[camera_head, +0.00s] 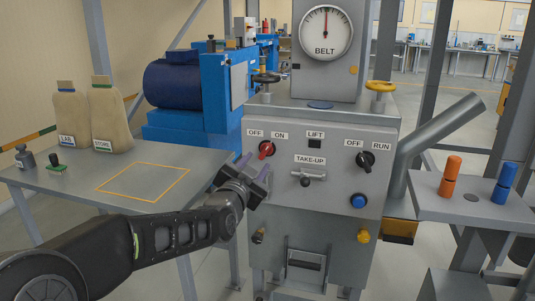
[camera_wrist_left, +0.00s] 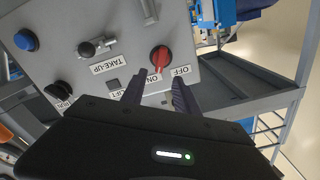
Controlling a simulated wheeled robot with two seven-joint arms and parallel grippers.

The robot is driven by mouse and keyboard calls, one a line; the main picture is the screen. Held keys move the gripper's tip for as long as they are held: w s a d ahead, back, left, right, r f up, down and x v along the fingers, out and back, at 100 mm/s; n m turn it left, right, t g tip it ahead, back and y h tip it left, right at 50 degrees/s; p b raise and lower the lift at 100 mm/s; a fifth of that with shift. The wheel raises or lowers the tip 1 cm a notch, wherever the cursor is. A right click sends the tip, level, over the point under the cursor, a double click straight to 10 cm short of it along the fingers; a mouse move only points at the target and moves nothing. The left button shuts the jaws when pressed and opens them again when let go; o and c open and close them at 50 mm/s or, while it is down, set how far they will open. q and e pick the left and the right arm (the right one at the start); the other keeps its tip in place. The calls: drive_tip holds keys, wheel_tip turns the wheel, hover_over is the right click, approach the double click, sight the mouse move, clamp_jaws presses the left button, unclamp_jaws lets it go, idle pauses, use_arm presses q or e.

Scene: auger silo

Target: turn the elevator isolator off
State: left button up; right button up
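The isolator is likely the red rotary knob (camera_head: 266,149) under the OFF and ON labels on the grey control panel (camera_head: 320,205). It also shows in the left wrist view (camera_wrist_left: 160,57), where its handle seems to point toward ON. My left gripper (camera_head: 257,169) is in front of the panel's left part, just below and left of the knob in the head view. In the wrist view its two fingers (camera_wrist_left: 159,80) are apart with nothing between them, and the knob shows just beyond the tips. Contact with the knob is not visible. My right gripper is not in view.
The panel also has a take-up handle (camera_head: 306,179), a black OFF/RUN knob (camera_head: 365,161) and a blue button (camera_head: 358,201). A grey table (camera_head: 60,182) with sacks stands left. A shelf (camera_head: 470,210) with orange and blue cylinders stands right.

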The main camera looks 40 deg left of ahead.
sight(265, 151)
use_arm(q)
drive_tip(key=shift+w, duration=0.1)
drive_tip(key=x, duration=0.7)
drive_tip(key=shift+w+a, duration=0.15)
drive_tip(key=shift+w, duration=0.15)
clamp_jaws()
idle(0.4)
